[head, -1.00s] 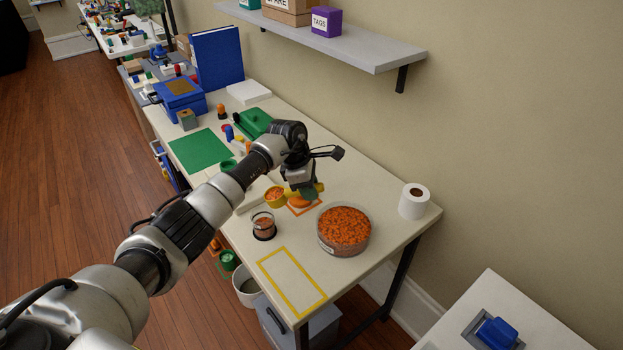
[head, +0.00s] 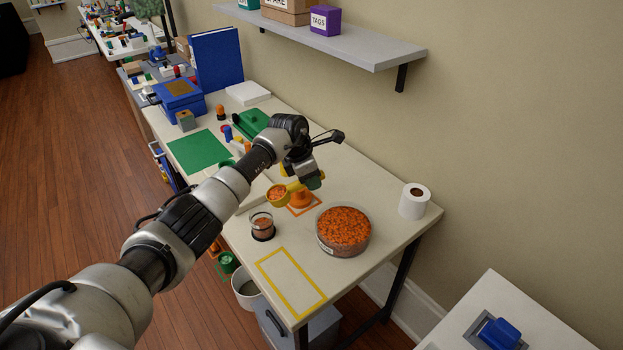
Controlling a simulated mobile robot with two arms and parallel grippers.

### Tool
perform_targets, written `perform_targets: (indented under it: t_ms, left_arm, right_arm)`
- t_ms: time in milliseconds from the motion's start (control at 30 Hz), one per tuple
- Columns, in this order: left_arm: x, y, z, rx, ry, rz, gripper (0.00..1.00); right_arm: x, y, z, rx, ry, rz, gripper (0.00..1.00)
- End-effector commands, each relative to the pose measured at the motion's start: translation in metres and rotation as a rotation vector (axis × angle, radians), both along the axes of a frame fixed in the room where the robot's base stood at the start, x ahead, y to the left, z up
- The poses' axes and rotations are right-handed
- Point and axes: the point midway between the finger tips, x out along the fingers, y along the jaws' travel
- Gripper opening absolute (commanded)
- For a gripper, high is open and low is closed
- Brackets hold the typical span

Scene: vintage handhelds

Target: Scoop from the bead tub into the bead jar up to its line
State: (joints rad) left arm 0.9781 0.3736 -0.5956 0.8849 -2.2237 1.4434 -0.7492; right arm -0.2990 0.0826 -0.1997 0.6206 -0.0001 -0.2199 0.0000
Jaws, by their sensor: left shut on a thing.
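The bead tub (head: 343,247) is a round clear tub filled with orange beads near the table's right end. The bead jar (head: 262,230) is a small clear jar left of it, upright on a dark base, with some orange beads inside; its line is too small to make out. My left gripper (head: 297,184) is shut on a yellow scoop (head: 277,194) and holds it above the table, behind the jar and tub. The scoop's bowl holds orange beads and is level or nearly so. My right gripper is not in view.
An orange object (head: 300,199) stands in an orange-outlined square below my gripper. A yellow-outlined rectangle (head: 290,280) on the table's front end is empty. A white roll (head: 414,201) stands at the right edge. A grey shelf (head: 330,41) hangs above.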

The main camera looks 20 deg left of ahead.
Motion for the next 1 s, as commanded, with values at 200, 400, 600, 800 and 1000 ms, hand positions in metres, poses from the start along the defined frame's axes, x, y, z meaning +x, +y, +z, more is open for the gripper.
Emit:
perform_targets:
  t_ms: [200, 400, 600, 800, 1000]
  left_arm:
    - [-0.001, 0.002, -0.016, -0.037, -0.029, -0.002, 0.0]
    - [-0.003, 0.005, -0.019, -0.082, -0.065, 0.0, 0.0]
    - [-0.006, 0.009, -0.008, -0.159, -0.122, 0.0, 0.0]
    - [-0.01, 0.014, 0.001, -0.235, -0.18, 0.0, 0.0]
    - [-0.014, 0.019, 0.009, -0.312, -0.239, 0.0, 0.0]
  right_arm:
    - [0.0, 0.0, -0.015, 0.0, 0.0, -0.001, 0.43]
    - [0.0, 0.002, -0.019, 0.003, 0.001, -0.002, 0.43]
    - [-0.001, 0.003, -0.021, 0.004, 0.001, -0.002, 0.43]
    - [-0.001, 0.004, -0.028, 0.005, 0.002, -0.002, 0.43]
    - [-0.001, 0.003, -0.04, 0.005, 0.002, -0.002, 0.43]
